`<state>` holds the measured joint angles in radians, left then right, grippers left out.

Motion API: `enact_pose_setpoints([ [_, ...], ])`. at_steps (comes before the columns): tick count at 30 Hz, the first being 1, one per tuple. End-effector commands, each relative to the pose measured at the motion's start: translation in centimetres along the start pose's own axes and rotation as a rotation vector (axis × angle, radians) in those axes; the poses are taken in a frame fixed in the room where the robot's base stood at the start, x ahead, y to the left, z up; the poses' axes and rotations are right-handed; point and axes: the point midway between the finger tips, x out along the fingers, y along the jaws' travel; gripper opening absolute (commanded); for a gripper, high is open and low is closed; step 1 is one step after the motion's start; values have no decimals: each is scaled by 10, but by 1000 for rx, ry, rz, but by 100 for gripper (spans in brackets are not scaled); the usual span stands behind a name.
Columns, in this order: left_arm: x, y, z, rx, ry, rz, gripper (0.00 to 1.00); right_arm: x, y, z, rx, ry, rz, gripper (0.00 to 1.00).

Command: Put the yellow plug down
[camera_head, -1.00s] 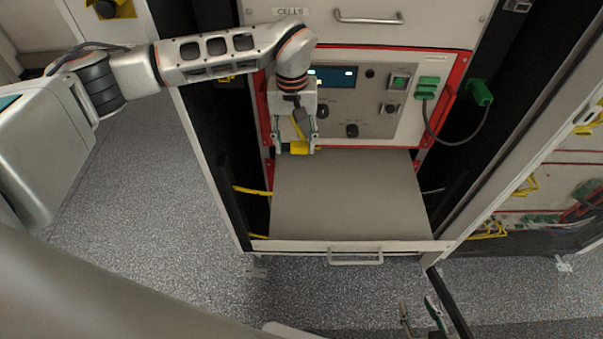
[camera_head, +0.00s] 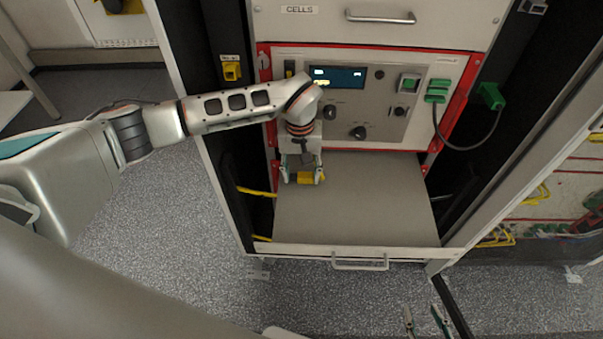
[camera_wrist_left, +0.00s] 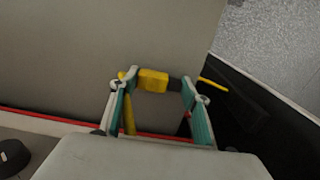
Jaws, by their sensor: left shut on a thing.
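The yellow plug (camera_head: 306,178) is between the fingers of my left gripper (camera_head: 303,178), over the back left part of the grey pull-out shelf (camera_head: 360,210). In the left wrist view the plug (camera_wrist_left: 153,81) spans between the two fingertips, with a dark part toward the right finger. My left gripper is shut on it. I cannot tell whether the plug touches the shelf. My right gripper (camera_head: 425,322) shows at the bottom edge, its fingers apart and empty, below the shelf front.
Behind the shelf stands the cycler panel (camera_head: 372,105) with knobs and a display. A green plug with a grey cable (camera_head: 468,145) hangs at its right. Yellow cables (camera_head: 257,191) run at the shelf's left. The shelf's middle and right are bare.

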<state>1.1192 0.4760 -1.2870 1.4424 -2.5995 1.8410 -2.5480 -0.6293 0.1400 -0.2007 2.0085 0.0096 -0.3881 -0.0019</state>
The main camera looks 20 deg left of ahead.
Motion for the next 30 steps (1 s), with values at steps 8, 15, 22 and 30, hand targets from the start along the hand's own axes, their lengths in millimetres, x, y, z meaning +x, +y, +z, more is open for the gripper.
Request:
enact_pose_setpoints([
  [8, 2, 0, 0, 0, -1, 0, 62, -1, 0, 1, 0, -2, -1, 37],
  [15, 2, 0, 0, 0, 0, 0, 63, -2, -1, 3, 1, -5, -2, 37],
  [22, -7, 0, -1, 0, 3, 1, 63, -3, -1, 1, 2, -3, -2, 37],
  [30, -59, 0, -2, 0, 8, 1, 63, -5, 0, -7, 6, 5, -2, 37],
])
